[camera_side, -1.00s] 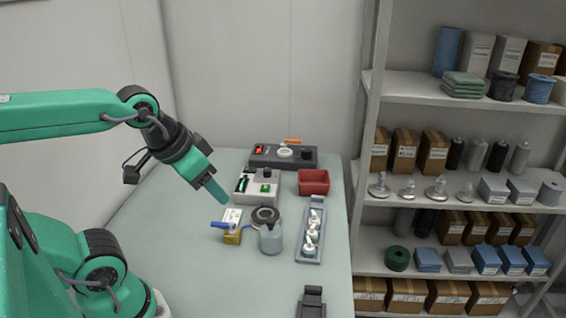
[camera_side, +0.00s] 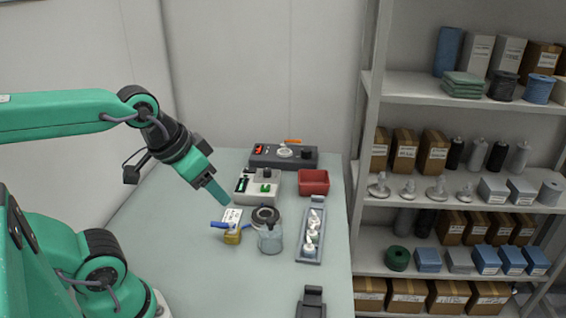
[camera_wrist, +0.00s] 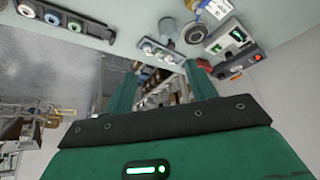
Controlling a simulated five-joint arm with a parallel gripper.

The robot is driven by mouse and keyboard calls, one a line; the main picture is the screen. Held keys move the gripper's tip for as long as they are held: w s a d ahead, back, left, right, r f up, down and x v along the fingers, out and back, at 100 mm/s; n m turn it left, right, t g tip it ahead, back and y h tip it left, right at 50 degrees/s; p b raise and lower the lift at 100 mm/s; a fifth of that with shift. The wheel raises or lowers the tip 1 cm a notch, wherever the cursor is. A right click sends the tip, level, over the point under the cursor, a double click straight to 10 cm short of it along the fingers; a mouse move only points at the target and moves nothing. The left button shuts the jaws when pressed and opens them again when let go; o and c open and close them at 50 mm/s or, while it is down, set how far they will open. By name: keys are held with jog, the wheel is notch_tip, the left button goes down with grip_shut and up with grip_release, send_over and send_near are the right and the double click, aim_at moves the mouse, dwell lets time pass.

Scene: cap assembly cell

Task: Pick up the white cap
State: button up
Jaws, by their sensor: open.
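Several small white caps (camera_side: 309,246) sit in a row in a narrow grey tray (camera_side: 316,214) on the table, right of the jar. In the wrist view, that tray (camera_wrist: 146,41) shows beyond my fingertips, with white caps (camera_wrist: 158,50) in it. My gripper (camera_side: 217,195) is raised above the table, left of the tray and apart from it. In the wrist view, my gripper (camera_wrist: 163,80) has its two green fingers apart, with nothing held between them. Which white cap the task means, I cannot tell.
A see-through jar (camera_side: 270,239) and a dark ring (camera_side: 265,216) stand between my gripper and the tray. The front-left table is clear.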

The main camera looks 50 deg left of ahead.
jog(key=m+g, duration=0.6)
jog(key=m, duration=1.6)
send_over(314, 222)
jog(key=f, duration=1)
jog(key=a+f, duration=0.1)
jog(key=f, duration=0.3)
jog(key=shift+w+f, duration=0.15)
jog(key=shift+f, duration=0.25)
jog(key=shift+w+f+m, duration=0.2)
jog(key=shift+f+m, duration=0.15)
jog(key=shift+m, duration=0.05)
jog(key=shift+f, duration=0.1)
jog(key=shift+f, duration=1.2)
